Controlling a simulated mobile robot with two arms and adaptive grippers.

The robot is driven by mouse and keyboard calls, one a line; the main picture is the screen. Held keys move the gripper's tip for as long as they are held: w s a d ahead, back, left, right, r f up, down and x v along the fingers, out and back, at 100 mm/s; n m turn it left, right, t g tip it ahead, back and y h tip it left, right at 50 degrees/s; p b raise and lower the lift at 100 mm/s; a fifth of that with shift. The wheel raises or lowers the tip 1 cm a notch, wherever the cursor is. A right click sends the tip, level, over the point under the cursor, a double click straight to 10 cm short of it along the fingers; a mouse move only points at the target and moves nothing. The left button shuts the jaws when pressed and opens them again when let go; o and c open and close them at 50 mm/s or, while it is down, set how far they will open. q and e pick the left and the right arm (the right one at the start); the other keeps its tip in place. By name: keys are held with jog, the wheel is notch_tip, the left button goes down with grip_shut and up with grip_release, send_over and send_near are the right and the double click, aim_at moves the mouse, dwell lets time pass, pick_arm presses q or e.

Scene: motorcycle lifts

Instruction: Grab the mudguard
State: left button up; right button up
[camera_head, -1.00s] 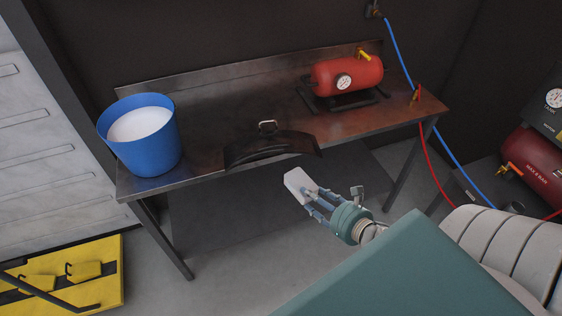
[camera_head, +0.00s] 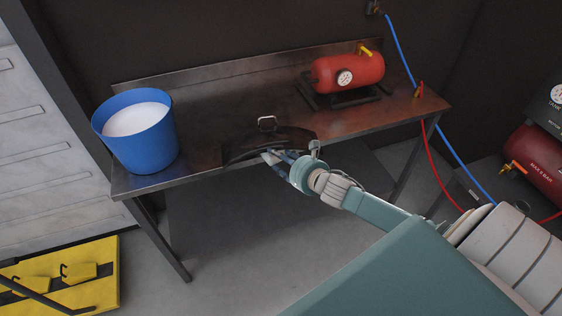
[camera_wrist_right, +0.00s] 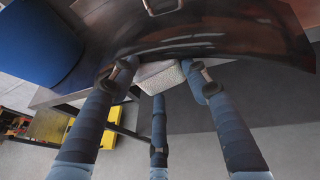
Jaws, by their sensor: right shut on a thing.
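The mudguard (camera_head: 240,145) is a dark, glossy curved piece with a small metal bracket on top, lying at the front edge of the metal workbench (camera_head: 205,118). In the right wrist view the mudguard (camera_wrist_right: 225,32) spans the top of the picture. My right gripper (camera_head: 272,157) is at the mudguard's front edge. Its fingers are shut on a pale, rough-textured block (camera_wrist_right: 160,75), which is close below the mudguard; I cannot tell whether they touch. My left gripper is not in view.
A blue bucket (camera_head: 140,150) with white contents stands at the bench's left end. A red air tank (camera_head: 348,72) stands at its back right. Red and blue hoses hang at the right. A yellow panel (camera_head: 95,285) is at lower left.

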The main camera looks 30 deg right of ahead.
jog(key=o, duration=0.9)
jog(key=shift+s+f, duration=0.1)
jog(key=shift+s, duration=0.05)
